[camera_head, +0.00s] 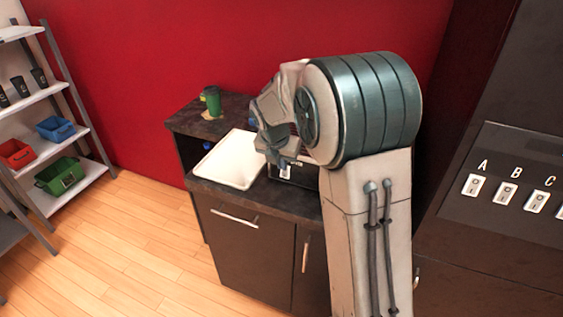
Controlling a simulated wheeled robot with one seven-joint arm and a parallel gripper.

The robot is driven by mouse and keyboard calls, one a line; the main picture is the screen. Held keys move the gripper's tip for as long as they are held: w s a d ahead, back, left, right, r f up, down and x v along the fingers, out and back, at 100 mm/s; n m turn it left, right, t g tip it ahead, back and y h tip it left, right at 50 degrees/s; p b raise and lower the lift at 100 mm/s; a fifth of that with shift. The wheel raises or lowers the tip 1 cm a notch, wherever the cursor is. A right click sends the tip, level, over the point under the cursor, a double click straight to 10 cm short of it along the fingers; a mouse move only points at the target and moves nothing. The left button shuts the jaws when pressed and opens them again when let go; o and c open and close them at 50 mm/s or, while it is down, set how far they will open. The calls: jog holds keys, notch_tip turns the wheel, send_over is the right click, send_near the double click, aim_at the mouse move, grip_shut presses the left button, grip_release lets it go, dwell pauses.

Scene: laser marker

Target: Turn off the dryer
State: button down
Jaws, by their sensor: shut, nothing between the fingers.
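My arm rises in the middle of the view and bends left. My gripper (277,158) points down over the counter, shut with nothing seen in it. A dark box-like device (304,178) with a small white mark sits on the counter, just below and behind my gripper and largely hidden by my arm. I cannot tell whether it is the dryer, or whether the gripper touches it.
A white tray (213,174) lies on the dark counter, left of my gripper. A green cup (212,100) stands behind it. A grey shelf (75,138) at the left holds red, blue and green bins and dark cups. The wooden floor at front left is clear.

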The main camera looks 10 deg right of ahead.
jog(key=v, duration=1.1)
jog(key=shift+s+a, duration=0.25)
jog(key=shift+s, duration=0.25)
jog(key=shift+r, duration=0.1)
jog(key=s+d+f+m+y, duration=0.1)
jog(key=s+d+f+m, duration=0.1)
jog(key=s+m, duration=1.1)
jog(key=s+d+f+m+y, duration=0.1)
jog(key=s+d+f+m, duration=0.1)
jog(key=s+m, duration=1.1)
jog(key=shift+d+f+m, duration=0.35)
jog(key=shift+d+m, duration=0.15)
jog(key=shift+m, duration=1.1)
jog(key=shift+s, duration=0.15)
